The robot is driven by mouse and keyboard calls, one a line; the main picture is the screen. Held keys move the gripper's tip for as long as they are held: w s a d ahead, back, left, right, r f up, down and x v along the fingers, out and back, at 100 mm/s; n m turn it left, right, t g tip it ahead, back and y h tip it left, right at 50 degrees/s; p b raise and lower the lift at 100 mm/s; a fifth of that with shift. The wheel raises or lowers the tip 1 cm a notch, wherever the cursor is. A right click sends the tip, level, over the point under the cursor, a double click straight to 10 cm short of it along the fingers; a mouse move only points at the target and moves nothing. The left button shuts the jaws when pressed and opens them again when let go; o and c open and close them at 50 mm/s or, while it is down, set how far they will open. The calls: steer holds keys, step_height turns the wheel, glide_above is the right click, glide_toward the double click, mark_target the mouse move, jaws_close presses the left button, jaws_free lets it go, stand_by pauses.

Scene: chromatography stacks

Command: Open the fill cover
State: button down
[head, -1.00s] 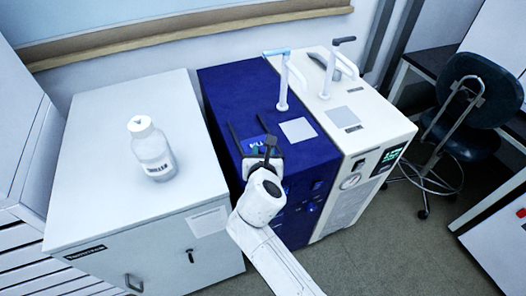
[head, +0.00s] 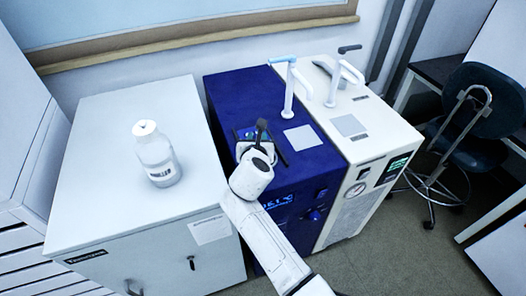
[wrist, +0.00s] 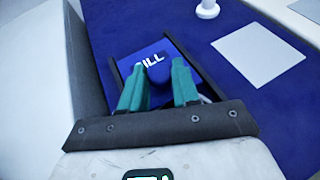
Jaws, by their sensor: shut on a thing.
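The fill cover (wrist: 140,58) is a blue plate lettered "FILL", set between two dark rails on top of the dark-blue cabinet (head: 228,83). Its rounded blue knob (wrist: 158,74) stands between the two teal fingers of my gripper (wrist: 158,85). The gripper is shut on this knob. In the head view my gripper (head: 259,140) is over the front part of the cabinet top and hides most of the cover. The wrist view shows the lettered end of the cover beyond the fingers; its near end is hidden.
A pale plate (head: 302,138) lies right of the cover, with a white post with a blue lever (head: 288,95) behind it. A cream cabinet (head: 375,123) adjoins on the right. A white cabinet on the left bears a bottle (head: 156,155).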

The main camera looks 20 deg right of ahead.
steer(key=shift+w, duration=0.55)
steer(key=c, duration=0.9)
jaws_free()
steer(key=shift+o, duration=0.2)
steer(key=p+v, duration=0.1)
steer(key=v, duration=0.9)
steer(key=shift+s+a+r, duration=0.1)
steer(key=shift+s+r, duration=0.1)
steer(key=shift+s, duration=0.1)
